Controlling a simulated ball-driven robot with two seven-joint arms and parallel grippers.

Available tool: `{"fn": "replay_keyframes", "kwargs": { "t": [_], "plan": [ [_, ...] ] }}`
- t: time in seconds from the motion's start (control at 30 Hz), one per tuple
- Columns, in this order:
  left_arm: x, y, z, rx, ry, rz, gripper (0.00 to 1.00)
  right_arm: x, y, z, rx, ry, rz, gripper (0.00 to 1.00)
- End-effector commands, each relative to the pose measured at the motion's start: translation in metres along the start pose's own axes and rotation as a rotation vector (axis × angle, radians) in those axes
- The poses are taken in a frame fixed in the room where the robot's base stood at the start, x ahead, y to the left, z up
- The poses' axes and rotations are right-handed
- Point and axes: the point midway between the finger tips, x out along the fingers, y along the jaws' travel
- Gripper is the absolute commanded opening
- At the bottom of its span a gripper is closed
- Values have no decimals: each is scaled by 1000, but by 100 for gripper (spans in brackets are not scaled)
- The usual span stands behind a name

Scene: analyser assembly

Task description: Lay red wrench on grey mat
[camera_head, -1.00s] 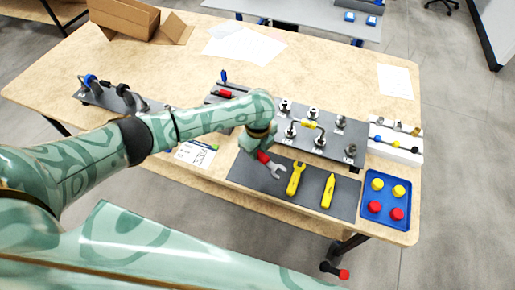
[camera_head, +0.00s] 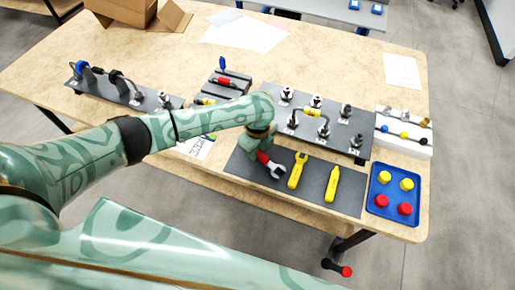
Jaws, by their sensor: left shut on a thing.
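The red wrench (camera_head: 268,164) has a red handle and a silver open jaw. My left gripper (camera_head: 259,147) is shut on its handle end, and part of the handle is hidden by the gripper. The wrench is over the left part of the dark grey mat (camera_head: 318,205), jaw end pointing down and right. I cannot tell whether it touches the mat. A yellow wrench (camera_head: 298,170) and a yellow pen-shaped tool (camera_head: 334,184) lie on the mat to its right. My right gripper is not in view.
Behind the mat stands a grey fixture panel (camera_head: 370,135) with several metal fittings. A blue tray (camera_head: 376,204) with yellow and red caps is right of the mat. A white rack (camera_head: 415,149) stands behind the tray. Another fitting rack (camera_head: 150,101) is at left.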

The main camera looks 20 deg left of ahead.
Motion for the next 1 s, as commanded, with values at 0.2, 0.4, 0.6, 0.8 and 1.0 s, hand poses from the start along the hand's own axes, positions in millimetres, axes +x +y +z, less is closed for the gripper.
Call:
{"fn": "replay_keyframes", "kwargs": {
  "t": [0.2, 0.4, 0.6, 0.8, 1.0],
  "plan": [
    [2, 0, 0, 0, 0, 0, 0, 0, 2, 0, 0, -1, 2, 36],
    [6, 0, 0, 0, 1, -1, 0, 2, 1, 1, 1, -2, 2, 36],
    [7, 0, 0, 0, 0, -1, 45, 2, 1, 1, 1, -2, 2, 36],
    [7, 0, 0, 0, 0, -1, 48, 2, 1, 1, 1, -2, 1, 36],
    [-2, 0, 0, 0, 0, -1, 48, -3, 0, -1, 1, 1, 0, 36]
  ]
}}
